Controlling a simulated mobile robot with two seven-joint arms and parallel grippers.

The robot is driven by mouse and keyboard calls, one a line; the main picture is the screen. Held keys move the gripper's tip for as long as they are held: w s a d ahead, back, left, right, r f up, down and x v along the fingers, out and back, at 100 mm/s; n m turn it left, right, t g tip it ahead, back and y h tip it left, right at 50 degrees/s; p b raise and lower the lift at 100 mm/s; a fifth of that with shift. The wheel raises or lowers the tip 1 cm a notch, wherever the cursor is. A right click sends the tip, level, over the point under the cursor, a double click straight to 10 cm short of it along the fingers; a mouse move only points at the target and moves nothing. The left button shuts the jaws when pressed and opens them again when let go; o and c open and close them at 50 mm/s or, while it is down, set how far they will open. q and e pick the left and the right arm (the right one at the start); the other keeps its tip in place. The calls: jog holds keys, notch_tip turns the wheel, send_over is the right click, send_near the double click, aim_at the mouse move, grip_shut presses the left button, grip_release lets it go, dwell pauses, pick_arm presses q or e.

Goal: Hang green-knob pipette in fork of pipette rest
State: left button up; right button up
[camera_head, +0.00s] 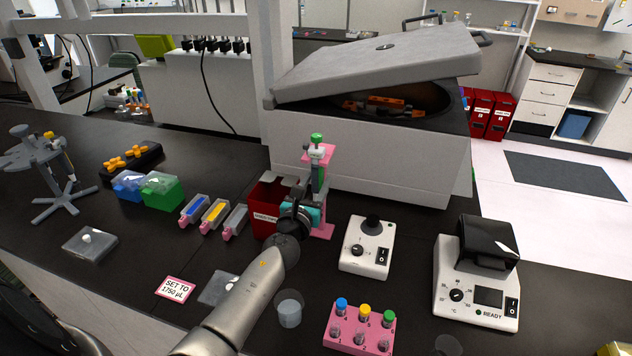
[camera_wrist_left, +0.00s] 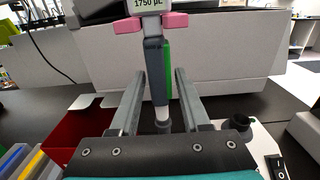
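The green-knob pipette (camera_head: 317,172) stands upright at the pink pipette rest (camera_head: 326,152), its green knob above the rest's top. In the left wrist view the pipette (camera_wrist_left: 157,75) has a green strip and a display reading 1750 µL. The pink fork prongs (camera_wrist_left: 127,25) lie on both sides of its neck, just under the display. My left gripper (camera_head: 303,208) is in front of the rest. Its fingers stand on both sides of the pipette's lower body, with narrow gaps visible in the left wrist view. My right gripper is not in view.
A red bin (camera_head: 264,205) is just left of the rest, and a large centrifuge (camera_head: 375,140) with raised lid stands behind. A small white mixer (camera_head: 367,248) is to the right. A pink tube rack (camera_head: 357,335) and a cup (camera_head: 289,310) are in front. A grey carousel (camera_head: 50,175) stands far left.

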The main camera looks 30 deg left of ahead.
pick_arm(q)
jog(key=shift+o, duration=1.4)
jog(key=shift+r, duration=0.1)
jog(key=shift+s+d, duration=0.15)
jog(key=shift+s, duration=0.25)
jog(key=v, duration=1.4)
jog(key=shift+s, duration=0.2)
